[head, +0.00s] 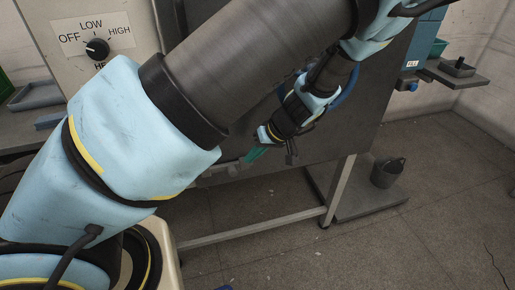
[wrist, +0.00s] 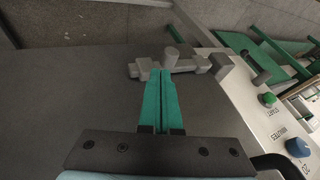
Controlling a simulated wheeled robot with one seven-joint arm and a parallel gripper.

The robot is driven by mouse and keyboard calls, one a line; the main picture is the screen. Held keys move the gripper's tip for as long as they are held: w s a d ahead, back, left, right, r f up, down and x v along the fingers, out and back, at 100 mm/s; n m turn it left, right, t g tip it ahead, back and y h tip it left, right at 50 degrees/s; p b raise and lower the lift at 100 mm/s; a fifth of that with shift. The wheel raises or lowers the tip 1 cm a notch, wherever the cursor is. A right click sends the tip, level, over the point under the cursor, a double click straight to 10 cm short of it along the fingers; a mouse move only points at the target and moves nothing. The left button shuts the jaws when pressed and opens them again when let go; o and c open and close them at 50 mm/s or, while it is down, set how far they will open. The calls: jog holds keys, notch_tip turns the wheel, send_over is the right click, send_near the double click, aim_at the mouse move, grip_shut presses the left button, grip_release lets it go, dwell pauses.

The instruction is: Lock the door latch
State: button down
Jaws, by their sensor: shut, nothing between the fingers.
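The door latch (wrist: 190,66) is a grey bar with an upright round knob, seen in the wrist view just beyond my fingertips at the edge of the dark door (wrist: 75,85). Its right end lies at a grey block beside the pale panel. My gripper (wrist: 160,74) has green fingers pressed together with nothing between them. Its tips are beside the knob; I cannot tell whether they touch it. In the head view my gripper (head: 252,157) is low in front of the dark panel, and the latch cannot be made out clearly there.
The pale panel carries a green START button (wrist: 268,99) and a blue MINUTES knob (wrist: 298,145). In the head view an OFF/LOW/HIGH dial (head: 97,48) is at upper left. A dark bucket (head: 388,172) stands at right.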

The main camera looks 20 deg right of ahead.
aim_at(226, 167)
jog(key=shift+p+x, duration=0.4)
jog(key=shift+x, duration=1.95)
jog(key=shift+w+a, duration=0.15)
jog(key=shift+a, duration=1.25)
jog(key=shift+w+a, duration=0.15)
jog(key=shift+a, duration=1.2)
